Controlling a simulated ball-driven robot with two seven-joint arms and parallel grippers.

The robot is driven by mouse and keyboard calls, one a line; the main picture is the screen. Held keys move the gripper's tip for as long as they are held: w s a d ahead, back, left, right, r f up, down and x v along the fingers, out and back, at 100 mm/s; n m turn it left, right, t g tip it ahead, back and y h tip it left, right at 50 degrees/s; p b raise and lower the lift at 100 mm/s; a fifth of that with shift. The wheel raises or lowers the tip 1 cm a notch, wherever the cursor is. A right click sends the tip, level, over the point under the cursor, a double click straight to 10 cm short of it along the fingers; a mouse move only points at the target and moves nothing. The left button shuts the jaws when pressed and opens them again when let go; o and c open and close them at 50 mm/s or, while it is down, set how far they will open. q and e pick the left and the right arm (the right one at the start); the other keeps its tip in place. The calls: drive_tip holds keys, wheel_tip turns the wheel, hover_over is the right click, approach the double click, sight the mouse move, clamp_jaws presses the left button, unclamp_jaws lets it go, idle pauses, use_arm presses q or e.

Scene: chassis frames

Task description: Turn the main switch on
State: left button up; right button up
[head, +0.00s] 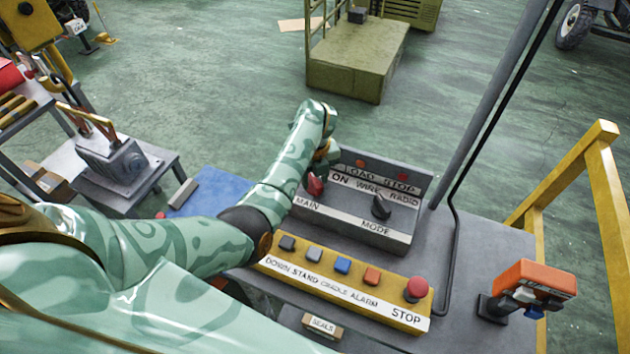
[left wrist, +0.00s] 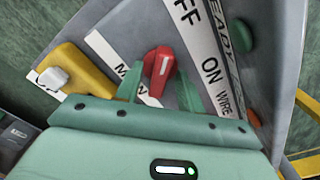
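The main switch is a red knob (head: 315,184) on the sloped grey panel, above the MAIN label and left of the word ON. In the left wrist view the knob (left wrist: 158,70) has a white line running roughly up the picture, toward the partly seen OFF lettering. My left gripper (head: 325,157) is over the knob in the head view, partly hidden by its own arm. In the left wrist view its two fingers (left wrist: 160,88) stand apart, one on each side of the knob. Small gaps seem to show; contact is unclear. My right gripper is not in view.
A black MODE knob (head: 381,207) sits right of the main switch. Below is a yellow button box (head: 340,292) with several buttons and a red STOP button (head: 417,289). A grey post stands behind the console; a yellow rail (head: 560,170) is at right.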

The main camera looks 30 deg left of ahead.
use_arm(q)
drive_tip(key=shift+f, duration=0.25)
clamp_jaws()
